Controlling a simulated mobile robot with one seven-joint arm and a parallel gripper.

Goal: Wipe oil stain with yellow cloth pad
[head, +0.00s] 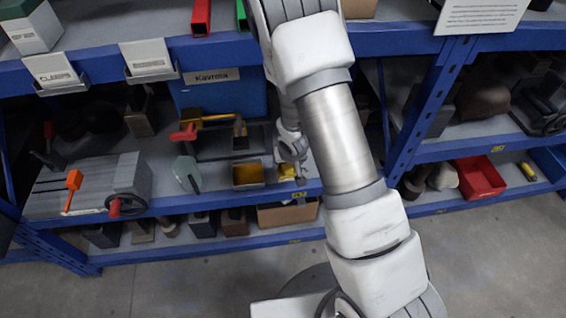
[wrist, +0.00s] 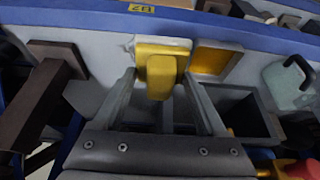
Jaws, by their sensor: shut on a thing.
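The yellow cloth pad (wrist: 161,78) is between the fingers of my gripper (wrist: 160,92) in the wrist view. Its far end is against a flat yellow patch with a whitish border near the shelf's front edge; whether they touch is unclear. In the head view, the pad (head: 287,171) shows as a small yellow shape below my gripper (head: 293,165). An amber square with a pale rim (wrist: 214,60) lies just right of the pad in the wrist view; it also shows in the head view (head: 248,173). I cannot tell which surface carries the oil stain.
A dark open box (wrist: 240,113) stands close to my gripper's right finger in the wrist view. A brown block (wrist: 45,88) is at left. In the head view, a grey machine with a handwheel (head: 95,186) is at left, and blue shelf uprights (head: 425,110) stand right of my arm.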

